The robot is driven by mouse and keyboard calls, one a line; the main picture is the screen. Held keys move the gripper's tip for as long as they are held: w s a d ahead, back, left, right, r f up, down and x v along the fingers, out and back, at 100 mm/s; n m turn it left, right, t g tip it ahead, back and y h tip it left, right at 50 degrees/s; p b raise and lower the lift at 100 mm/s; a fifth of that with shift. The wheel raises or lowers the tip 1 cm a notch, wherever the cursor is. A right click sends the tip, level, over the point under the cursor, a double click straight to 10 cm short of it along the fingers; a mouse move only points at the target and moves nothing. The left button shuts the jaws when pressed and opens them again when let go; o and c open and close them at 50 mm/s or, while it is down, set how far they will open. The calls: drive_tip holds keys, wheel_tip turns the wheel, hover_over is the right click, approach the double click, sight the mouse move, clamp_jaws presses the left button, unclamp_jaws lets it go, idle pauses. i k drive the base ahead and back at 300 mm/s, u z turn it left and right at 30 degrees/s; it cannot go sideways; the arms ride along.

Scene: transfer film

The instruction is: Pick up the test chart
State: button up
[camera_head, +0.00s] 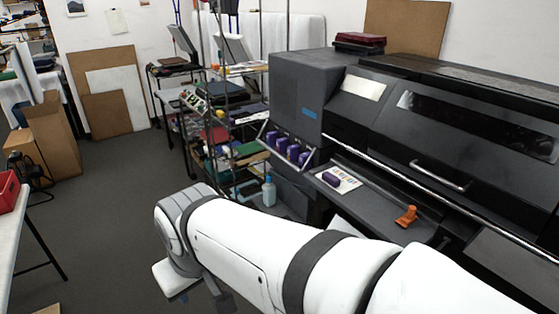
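The test chart (349,181) seems to be the small white sheet with coloured marks lying on the dark front ledge of the large printer (440,120). A purple block (330,179), like an ink cartridge, covers or overlaps its lower left part. My white arm crosses the foreground from the lower right to a grey joint left of centre, well below and in front of the chart. Only parts of the arm beyond that joint show. I cannot make out my gripper's fingers. Nothing of mine touches the chart.
An orange tool (406,216) stands on the ledge right of the chart. Several purple cartridges (285,146) sit in an open bay to its left. A cluttered wire shelf (230,120) and a blue bottle (268,191) stand beside the printer.

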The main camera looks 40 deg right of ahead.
sight(339, 176)
drive_tip(key=z, duration=0.55)
drive_tip(key=i, duration=1.3)
drive_tip(key=z, duration=1.25)
drive_tip(key=i, duration=0.65)
drive_tip(key=z, duration=0.3)
drive_tip(key=k, duration=0.65)
drive_tip(key=z, duration=0.25)
drive_tip(key=i, duration=0.65)
drive_tip(key=u, duration=0.2)
